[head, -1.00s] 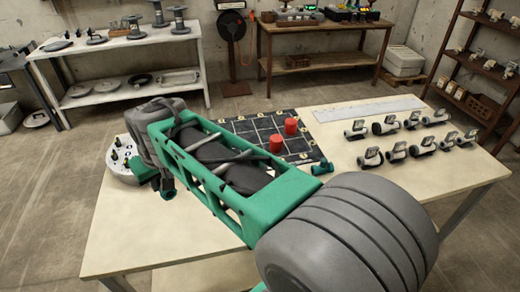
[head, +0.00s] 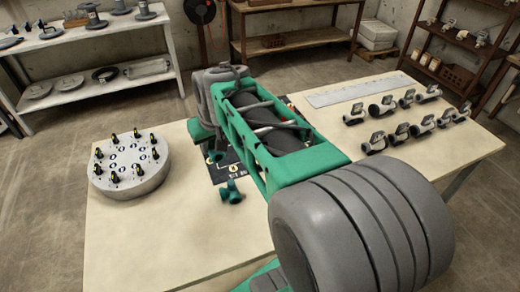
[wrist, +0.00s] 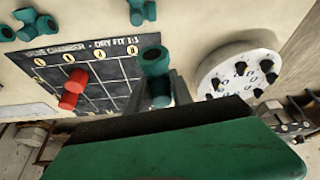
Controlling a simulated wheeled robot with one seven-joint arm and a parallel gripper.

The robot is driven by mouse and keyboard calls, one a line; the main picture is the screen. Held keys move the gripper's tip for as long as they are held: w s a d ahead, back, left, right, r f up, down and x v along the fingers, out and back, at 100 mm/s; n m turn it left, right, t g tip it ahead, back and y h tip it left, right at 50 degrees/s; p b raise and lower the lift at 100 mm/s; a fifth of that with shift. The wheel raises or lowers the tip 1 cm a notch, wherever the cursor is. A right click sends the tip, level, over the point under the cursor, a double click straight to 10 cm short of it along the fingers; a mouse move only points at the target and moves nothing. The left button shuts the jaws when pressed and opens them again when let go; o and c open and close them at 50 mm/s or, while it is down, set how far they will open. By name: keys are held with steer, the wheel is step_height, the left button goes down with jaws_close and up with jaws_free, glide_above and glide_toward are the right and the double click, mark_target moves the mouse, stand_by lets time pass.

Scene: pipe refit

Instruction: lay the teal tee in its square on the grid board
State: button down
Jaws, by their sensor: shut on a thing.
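My gripper (wrist: 165,92) is shut on a teal tee (wrist: 155,65), which shows between the fingers in the wrist view. The tee appears just above the corner of the dark grid board (wrist: 112,52); I cannot tell whether it touches. In the head view my arm hides most of the board (head: 225,172) and the jaws are hard to make out.
Another teal fitting (head: 231,192) lies on the table (head: 180,235) just off the board's labelled edge. More teal fittings (wrist: 36,22) lie farther along. A round grey fixture (head: 130,170) with upright pegs stands left. Several white fittings (head: 400,130) and a flat pale strip (head: 355,90) lie right.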

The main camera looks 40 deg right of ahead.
steer(key=s+d+f+m, duration=0.1)
steer(key=s+d, duration=0.1)
steer(key=d, duration=0.4)
steer(key=s+d+f+m, duration=0.1)
steer(key=s+d+f, duration=0.1)
steer(key=d, duration=0.4)
steer(key=shift+h, duration=0.3)
steer(key=w+d+f, duration=0.2)
steer(key=w+f, duration=0.1)
steer(key=w, duration=0.1)
steer(key=w+d+f+p, duration=0.1)
steer(key=w+d+f, duration=0.1)
steer(key=w+f, duration=0.1)
steer(key=w+d+f, duration=0.2)
steer(key=w+f, duration=0.1)
steer(key=w, duration=0.2)
steer(key=shift+w+d+f, duration=0.15)
steer(key=shift+d+f, duration=0.2)
steer(key=shift+f, duration=1.55)
steer(key=shift+f, duration=0.2)
steer(key=c, duration=1.1)
jaws_free()
